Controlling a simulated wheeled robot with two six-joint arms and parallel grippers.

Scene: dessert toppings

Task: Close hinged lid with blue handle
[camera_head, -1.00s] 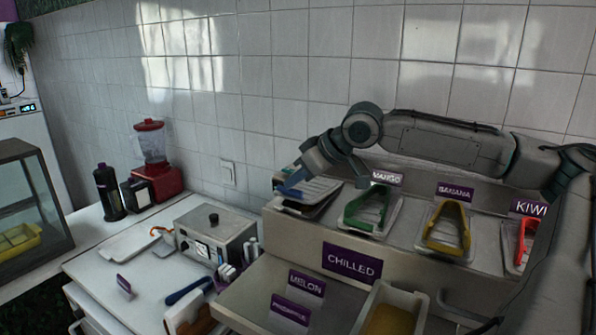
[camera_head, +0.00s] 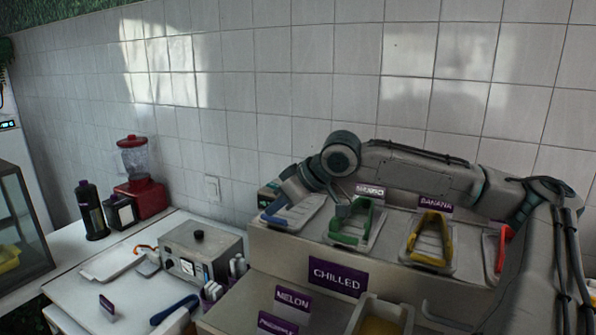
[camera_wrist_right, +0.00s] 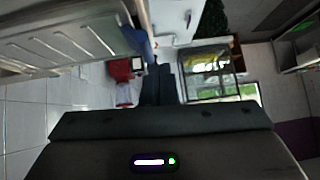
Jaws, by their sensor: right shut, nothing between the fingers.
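The lid with the blue handle (camera_head: 272,220) is the leftmost on the chilled counter. Its pale ribbed panel (camera_head: 300,212) lies about level with the neighbouring lids and looks down on its bin. In the wrist view the ribbed panel (camera_wrist_right: 65,45) fills the upper left, with the blue handle (camera_wrist_right: 141,43) at its edge. My right gripper (camera_head: 273,204) reaches over from the right and is close above the lid beside the handle. Its dark fingers (camera_wrist_right: 158,84) are together and hold nothing. I cannot tell whether they touch the lid. My left gripper is out of view.
Lids with a green handle (camera_head: 350,238), a yellow handle (camera_head: 415,250) and a red handle (camera_head: 501,250) stand to the right. A steel box (camera_head: 203,254) and a red blender (camera_head: 140,180) are at left. The tiled wall is close behind.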

